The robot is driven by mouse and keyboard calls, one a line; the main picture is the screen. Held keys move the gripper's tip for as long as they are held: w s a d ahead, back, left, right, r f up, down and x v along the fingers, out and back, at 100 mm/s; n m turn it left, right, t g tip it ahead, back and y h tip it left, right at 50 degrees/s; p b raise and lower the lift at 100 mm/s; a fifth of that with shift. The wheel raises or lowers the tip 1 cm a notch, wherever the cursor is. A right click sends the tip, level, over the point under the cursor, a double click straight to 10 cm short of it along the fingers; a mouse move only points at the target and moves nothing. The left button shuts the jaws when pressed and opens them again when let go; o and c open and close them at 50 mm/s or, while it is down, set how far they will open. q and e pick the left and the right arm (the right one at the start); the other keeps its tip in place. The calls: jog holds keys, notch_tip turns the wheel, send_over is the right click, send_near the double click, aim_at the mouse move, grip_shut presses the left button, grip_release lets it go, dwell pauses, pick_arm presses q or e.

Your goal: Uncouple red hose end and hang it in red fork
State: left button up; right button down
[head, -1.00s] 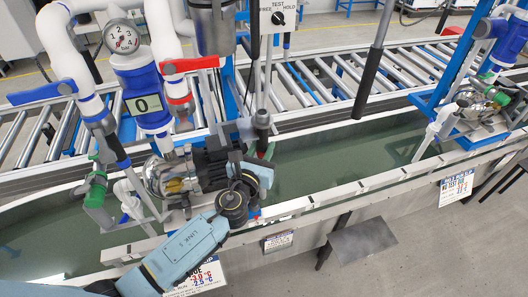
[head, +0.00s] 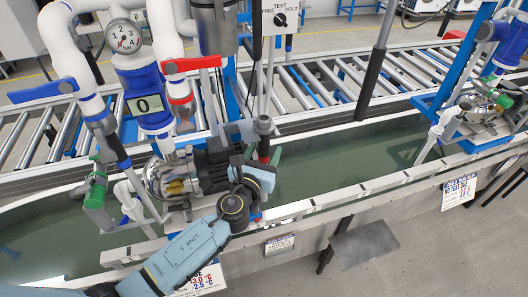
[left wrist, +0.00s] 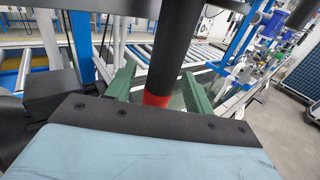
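My left gripper (head: 264,156) is low at the pump, beside its black motor. In the left wrist view its two green fingers (left wrist: 160,84) stand apart on either side of a dark upright hose end with a red band (left wrist: 157,99). A gap shows between the left finger and the hose, so the gripper looks open around it. In the head view the red band (head: 264,154) shows under a dark grip, partly hidden by my gripper. What the hose end joins below is hidden. I cannot make out a red fork. My right gripper is not in view.
White pipes with a gauge (head: 124,36), a blue lever (head: 42,91) and a red lever (head: 191,64) stand at the left. A dark-sleeved pole (head: 369,84) rises right of my gripper. The green-water trough (head: 330,148) is open there. A roller conveyor (head: 335,75) runs behind.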

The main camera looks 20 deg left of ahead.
pick_arm(q)
jog(key=shift+f, duration=0.1)
jog(key=shift+s, duration=0.15)
jog(key=shift+s, duration=0.3)
jog(key=s+b, duration=0.1)
jog(key=s, duration=1.1)
jog(key=shift+s+a, duration=0.3)
jog(key=shift+a, duration=0.1)
